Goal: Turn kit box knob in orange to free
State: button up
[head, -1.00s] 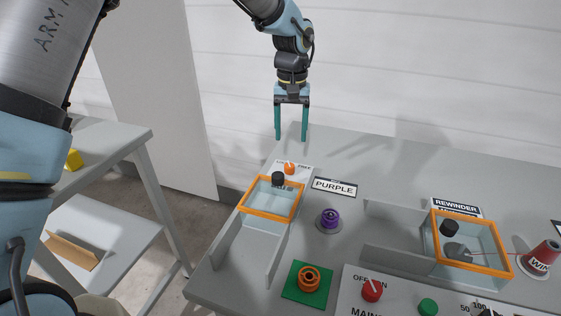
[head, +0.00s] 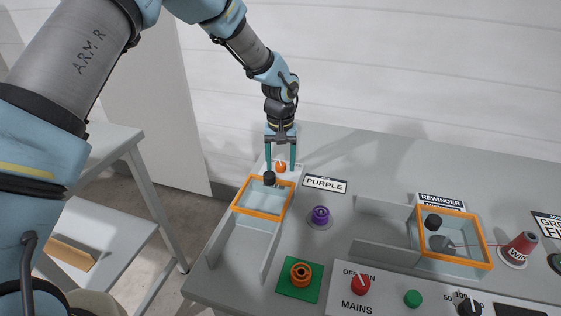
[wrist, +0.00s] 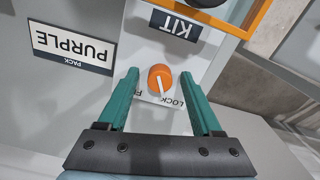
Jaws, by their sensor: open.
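The orange knob (head: 281,167) stands on a small white plate behind the orange-framed kit box (head: 262,197). In the wrist view the orange knob (wrist: 160,78) has a white pointer line, with "LOCK" lettering beside it; the other word is partly hidden by my finger. My gripper (head: 281,170) is open, pointing down, with its two teal fingers on either side of the knob. In the wrist view the gripper (wrist: 165,80) shows gaps between both fingers and the knob, so it does not hold it. The kit box lid has a black knob (head: 269,178).
A PURPLE sign (head: 325,184) and a purple spool (head: 320,215) lie to the right. A green pad (head: 289,292) with an orange spool is nearer. The rewinder box (head: 450,232) stands farther right. The table behind the signs is clear.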

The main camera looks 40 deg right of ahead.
jog(key=shift+c, duration=0.3)
grip_shut()
jog(key=shift+m, duration=0.4)
jog(key=m+b, duration=0.1)
jog(key=m, duration=0.4)
jog(key=shift+m, duration=0.3)
jog(key=m, duration=0.5)
jog(key=shift+m+b, duration=0.3)
dwell(0.4)
jog(key=shift+o, duration=0.3)
grip_release()
